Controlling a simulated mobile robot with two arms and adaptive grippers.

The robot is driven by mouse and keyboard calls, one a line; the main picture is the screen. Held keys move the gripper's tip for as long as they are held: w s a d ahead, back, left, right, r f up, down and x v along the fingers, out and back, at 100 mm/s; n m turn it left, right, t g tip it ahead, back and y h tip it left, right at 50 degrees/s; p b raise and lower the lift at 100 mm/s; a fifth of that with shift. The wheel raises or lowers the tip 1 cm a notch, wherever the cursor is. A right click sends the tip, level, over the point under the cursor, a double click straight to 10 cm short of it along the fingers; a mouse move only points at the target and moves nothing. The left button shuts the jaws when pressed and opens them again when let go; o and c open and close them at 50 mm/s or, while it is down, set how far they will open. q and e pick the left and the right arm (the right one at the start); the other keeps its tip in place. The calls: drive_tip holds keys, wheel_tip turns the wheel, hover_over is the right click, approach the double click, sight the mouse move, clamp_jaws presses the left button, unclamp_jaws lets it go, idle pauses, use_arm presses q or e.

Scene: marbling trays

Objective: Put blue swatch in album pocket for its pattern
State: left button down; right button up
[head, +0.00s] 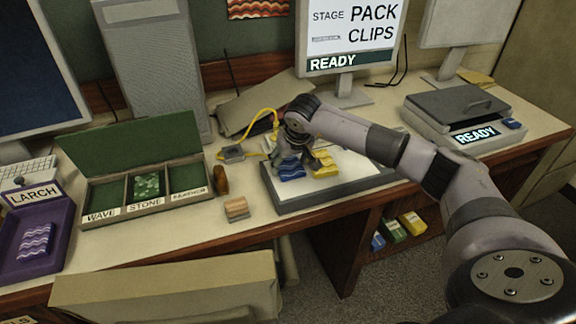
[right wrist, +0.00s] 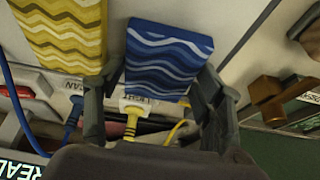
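The blue swatch (head: 291,170), with white wavy lines, lies on the pale-topped grey tray (head: 345,187). It also shows in the right wrist view (right wrist: 166,58). My right gripper (head: 302,163) is low over the tray. In the right wrist view its fingers (right wrist: 160,95) are apart, on either side of the blue swatch; I cannot tell whether they touch it. The green album (head: 135,150) stands open at the left, with pockets labelled WAVE, STONE and FEATHER. A green mottled swatch (head: 146,187) is in the STONE pocket. The WAVE pocket (head: 103,193) looks empty. My left gripper is out of view.
A yellow wavy swatch (head: 325,164) lies close beside the blue one. A purple LARCH tray (head: 60,212) holds a purple wavy swatch (head: 36,240). A small wooden block (head: 236,209) and a brown round object (head: 221,180) stand between album and tray. A device (head: 459,112) reading READY is at right.

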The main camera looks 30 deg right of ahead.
sight(289, 165)
drive_tip(key=c, duration=0.8)
drive_tip(key=shift+r, duration=0.1)
wheel_tip(289, 165, up, 20)
drive_tip(key=shift+f+b, duration=0.1)
drive_tip(key=shift+b, duration=1.15)
